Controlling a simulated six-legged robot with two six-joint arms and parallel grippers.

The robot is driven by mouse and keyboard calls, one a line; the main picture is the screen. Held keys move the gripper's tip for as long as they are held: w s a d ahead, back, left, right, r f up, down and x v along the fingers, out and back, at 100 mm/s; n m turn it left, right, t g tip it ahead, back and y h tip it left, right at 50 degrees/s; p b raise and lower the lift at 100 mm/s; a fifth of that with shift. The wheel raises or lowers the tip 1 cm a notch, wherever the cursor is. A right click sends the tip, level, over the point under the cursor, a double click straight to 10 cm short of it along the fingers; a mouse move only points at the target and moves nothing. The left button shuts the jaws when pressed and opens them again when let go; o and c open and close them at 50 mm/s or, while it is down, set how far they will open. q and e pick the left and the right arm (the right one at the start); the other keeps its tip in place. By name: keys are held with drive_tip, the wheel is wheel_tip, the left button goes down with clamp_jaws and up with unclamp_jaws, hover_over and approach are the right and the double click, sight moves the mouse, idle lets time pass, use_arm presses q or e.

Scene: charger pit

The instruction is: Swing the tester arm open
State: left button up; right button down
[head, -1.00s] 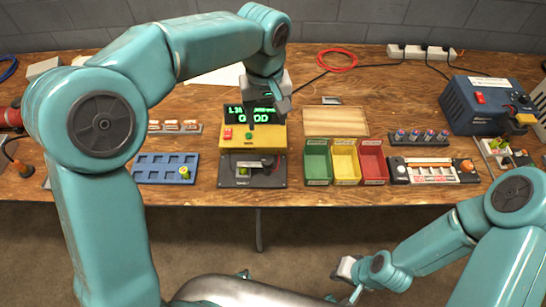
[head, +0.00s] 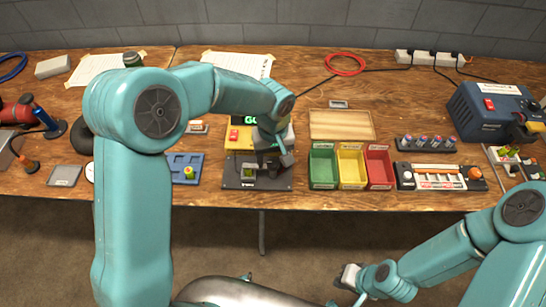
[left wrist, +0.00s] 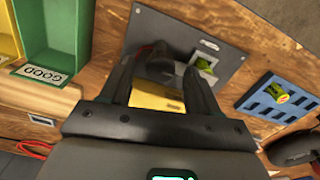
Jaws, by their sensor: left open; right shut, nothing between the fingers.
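The tester is a yellow box (head: 240,138) with a green display and a red button, behind a dark base plate (head: 232,178). A green-topped cell (head: 248,174) sits in a nest on the plate. The black tester arm (left wrist: 158,62) lies over the plate in the left wrist view, its far end near the cell (left wrist: 205,64). My left gripper (head: 272,160) is open, low over the plate's right part, hiding much of the tester arm in the head view. Its fingers (left wrist: 162,85) stand either side of the tester arm; contact cannot be told. My right gripper (head: 347,278) is shut and empty, low before the table.
Green (head: 323,168), yellow (head: 351,168) and red (head: 379,168) bins stand just right of the tester. A blue tray (head: 186,162) holding a cell is to the left. A wooden board (head: 341,125) lies behind the bins.

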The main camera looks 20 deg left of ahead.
use_arm(q)
drive_tip(key=shift+f, duration=0.35)
clamp_jaws()
